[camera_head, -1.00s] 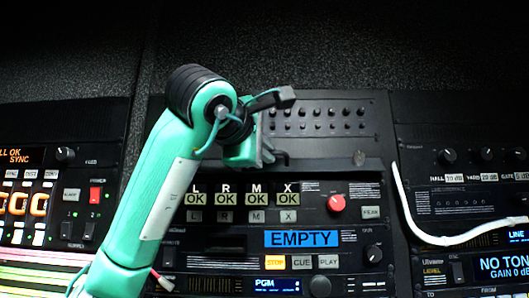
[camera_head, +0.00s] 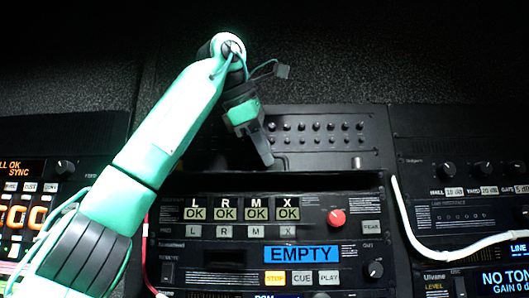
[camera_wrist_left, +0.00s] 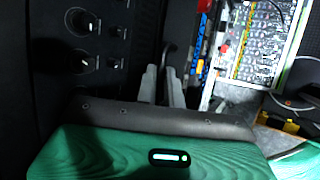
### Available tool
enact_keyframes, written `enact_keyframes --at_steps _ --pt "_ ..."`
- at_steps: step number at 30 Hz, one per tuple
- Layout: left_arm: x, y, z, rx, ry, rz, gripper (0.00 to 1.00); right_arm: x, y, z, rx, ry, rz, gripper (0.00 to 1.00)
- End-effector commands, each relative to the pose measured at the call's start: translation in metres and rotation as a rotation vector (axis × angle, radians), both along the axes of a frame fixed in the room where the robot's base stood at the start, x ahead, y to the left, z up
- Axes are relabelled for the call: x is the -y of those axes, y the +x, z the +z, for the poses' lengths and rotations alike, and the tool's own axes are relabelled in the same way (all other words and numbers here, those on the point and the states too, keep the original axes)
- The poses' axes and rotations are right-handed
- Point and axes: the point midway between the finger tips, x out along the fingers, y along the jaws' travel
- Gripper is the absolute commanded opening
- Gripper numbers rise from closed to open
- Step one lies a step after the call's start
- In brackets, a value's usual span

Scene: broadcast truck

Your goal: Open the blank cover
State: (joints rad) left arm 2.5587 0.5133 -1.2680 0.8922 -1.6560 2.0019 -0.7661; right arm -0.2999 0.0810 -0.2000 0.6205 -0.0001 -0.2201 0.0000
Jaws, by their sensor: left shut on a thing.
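The blank cover (camera_head: 318,162) is a plain dark strip in the middle rack, below a panel with rows of small knobs. A small light knob (camera_head: 357,162) stands at its right end. My left gripper (camera_head: 268,163) points down at the left end of the cover, its fingers shut on a small part there that they hide. In the left wrist view the two pale fingers (camera_wrist_left: 164,86) have a dark bent piece (camera_wrist_left: 169,50) between and beyond them. My right gripper is not in view.
Below the cover are the OK buttons (camera_head: 242,213), a red knob (camera_head: 336,218) and a blue EMPTY display (camera_head: 302,254). A white cable (camera_head: 408,210) hangs to the right. Other rack units flank the middle one.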

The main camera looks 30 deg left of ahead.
Motion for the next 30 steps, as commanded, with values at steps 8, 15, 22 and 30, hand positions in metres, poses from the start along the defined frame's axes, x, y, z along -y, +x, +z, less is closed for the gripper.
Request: enact_keyframes --at_steps 8,15,22,30 --pt "-0.0024 0.0031 0.004 -0.077 -0.05 0.002 0.0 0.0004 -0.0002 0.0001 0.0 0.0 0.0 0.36" --pt "-0.0028 0.0047 0.0043 -0.106 -0.067 0.0 0.0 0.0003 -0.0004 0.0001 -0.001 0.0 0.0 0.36" --pt "-0.003 0.005 0.0041 -0.11 -0.068 0.001 0.0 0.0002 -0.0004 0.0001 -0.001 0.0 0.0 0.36" --pt "-0.003 0.005 0.004 -0.11 -0.068 0.001 0.18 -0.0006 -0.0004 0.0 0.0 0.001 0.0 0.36"
